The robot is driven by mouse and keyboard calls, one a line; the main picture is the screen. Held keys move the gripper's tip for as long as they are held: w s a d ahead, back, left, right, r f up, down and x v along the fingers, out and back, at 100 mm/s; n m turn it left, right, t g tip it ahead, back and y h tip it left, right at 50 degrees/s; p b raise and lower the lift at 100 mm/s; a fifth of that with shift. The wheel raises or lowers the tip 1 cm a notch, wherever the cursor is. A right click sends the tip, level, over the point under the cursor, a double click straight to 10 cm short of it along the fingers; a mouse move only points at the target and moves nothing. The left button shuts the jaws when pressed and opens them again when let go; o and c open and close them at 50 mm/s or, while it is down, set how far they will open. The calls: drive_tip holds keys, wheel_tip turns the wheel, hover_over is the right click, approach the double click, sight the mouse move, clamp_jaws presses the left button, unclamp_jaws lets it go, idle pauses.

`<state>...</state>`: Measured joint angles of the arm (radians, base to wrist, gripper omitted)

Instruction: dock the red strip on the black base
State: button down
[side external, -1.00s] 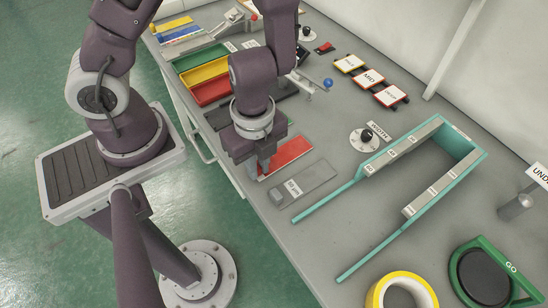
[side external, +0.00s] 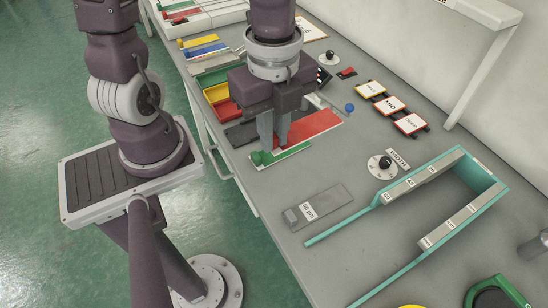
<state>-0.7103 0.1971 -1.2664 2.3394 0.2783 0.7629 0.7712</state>
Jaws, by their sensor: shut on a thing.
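My gripper (side external: 274,144) points down with its fingers shut on the near-left end of the red strip (side external: 316,123). The grip itself is partly hidden by the fingers. The strip reaches away to the right and appears raised above the bench. A dark flat piece, seemingly the black base (side external: 240,134), shows just left of the fingers; the rest of it is hidden behind them and the strip.
A green block (side external: 262,157) on a white-edged strip lies just in front of the fingertips. A grey labelled plate (side external: 329,204) and a teal frame (side external: 345,227) are nearer right. Yellow tray (side external: 217,93) and colored cards (side external: 390,105) lie farther back.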

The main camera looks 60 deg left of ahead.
drive_tip(key=shift+w+a+r, duration=0.1)
drive_tip(key=shift+r, duration=1.05)
drive_tip(key=shift+m, duration=0.3)
drive_tip(key=a+f, duration=0.4)
drive_tip(key=a, duration=0.2)
drive_tip(key=a+f, duration=0.3)
drive_tip(key=a, duration=0.3)
drive_tip(key=a+f, duration=0.4)
drive_tip(key=a, duration=0.1)
drive_tip(key=shift+a+f, duration=0.3)
drive_tip(key=shift+a, duration=0.1)
drive_tip(key=shift+s+a+f, duration=0.1)
drive_tip(key=shift+s+f, duration=0.15)
drive_tip(key=shift+s, duration=0.05)
drive_tip(key=shift+f, duration=2.45)
